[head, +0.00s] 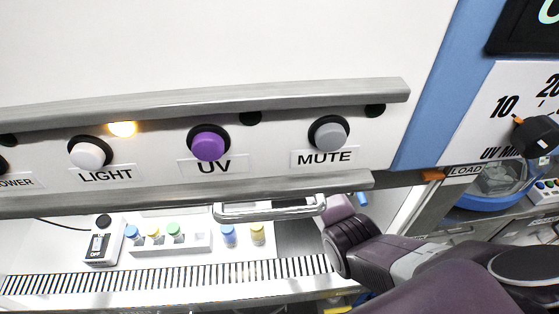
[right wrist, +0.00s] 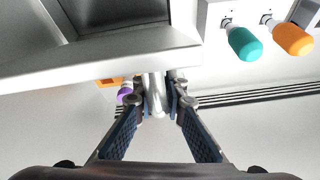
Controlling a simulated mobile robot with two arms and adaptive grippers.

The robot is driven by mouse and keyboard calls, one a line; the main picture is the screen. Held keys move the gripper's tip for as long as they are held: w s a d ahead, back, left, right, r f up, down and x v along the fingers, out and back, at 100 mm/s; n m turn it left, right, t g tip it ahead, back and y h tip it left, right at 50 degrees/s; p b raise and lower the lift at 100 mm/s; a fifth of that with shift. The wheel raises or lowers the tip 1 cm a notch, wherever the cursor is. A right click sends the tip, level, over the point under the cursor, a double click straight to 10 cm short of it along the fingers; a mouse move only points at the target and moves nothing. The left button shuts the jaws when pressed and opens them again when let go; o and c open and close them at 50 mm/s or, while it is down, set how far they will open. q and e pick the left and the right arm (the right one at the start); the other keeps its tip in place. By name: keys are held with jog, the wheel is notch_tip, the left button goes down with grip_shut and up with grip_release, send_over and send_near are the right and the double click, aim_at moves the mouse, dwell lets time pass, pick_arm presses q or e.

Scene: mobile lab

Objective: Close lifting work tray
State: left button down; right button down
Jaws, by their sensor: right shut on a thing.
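A silver bar handle (head: 268,210) sits just under the lower metal edge of the white cabinet front (head: 200,45). My right gripper (head: 334,207) is at the right end of this handle, partly hidden behind my own wrist. In the right wrist view my right gripper (right wrist: 157,95) is shut on the handle bar (right wrist: 155,92), with one finger on each side. The white work surface (head: 190,280) with a slotted strip shows beneath the front. I cannot tell which part is the lifting tray. My left gripper is not in view.
Several capped vials stand inside, some in a white rack (head: 195,243), beside a small OFF switch box (head: 104,242). LIGHT (head: 86,154), UV (head: 208,146) and MUTE (head: 328,134) buttons are above. A blue container (head: 495,187) is at right.

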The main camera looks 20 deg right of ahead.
jog(key=shift+s, duration=0.15)
jog(key=shift+s+a+f+t, duration=0.15)
jog(key=shift+s+t, duration=0.1)
jog(key=shift+s, duration=0.15)
jog(key=shift+s+a+f+t, duration=0.15)
jog(key=shift+s+t, duration=0.1)
jog(key=shift+s, duration=0.15)
jog(key=s+a+f+t+h+b, duration=0.1)
jog(key=s+a+f+t+b, duration=0.1)
jog(key=s+f+t+b, duration=0.2)
jog(key=s+t+b, duration=0.1)
jog(key=s+b, duration=0.2)
jog(key=s, duration=0.1)
jog(key=shift+s+a+f+t+h, duration=0.25)
jog(key=shift+s+f+t+h, duration=0.15)
jog(key=c, duration=2)
grip_release()
jog(key=shift+o, duration=0.2)
notch_tip(320, 180, up, 10)
